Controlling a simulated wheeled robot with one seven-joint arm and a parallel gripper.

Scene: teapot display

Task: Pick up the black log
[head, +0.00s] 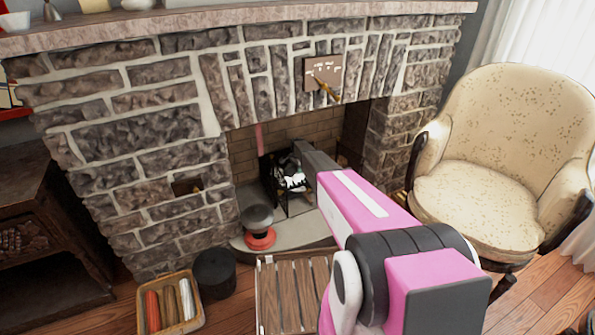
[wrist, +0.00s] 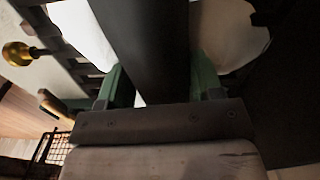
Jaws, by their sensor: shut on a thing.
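The black log (wrist: 150,45) shows in the wrist view as a long dark bar running up from my gripper (wrist: 160,78). My gripper's two green fingers sit on either side of it and are shut on it. The far end of the log runs out of the top of the picture. In the head view my pink arm reaches into the fireplace opening, and it hides most of the gripper. I cannot clearly make out the log there.
A grate with black and white pieces (head: 291,177) stands in the stone fireplace. A basket of coloured logs (head: 200,318), a black bucket (head: 214,273), a slatted wooden table (head: 292,297) and a red-based pot (head: 259,239) stand in front. A cream armchair (head: 480,205) is at right.

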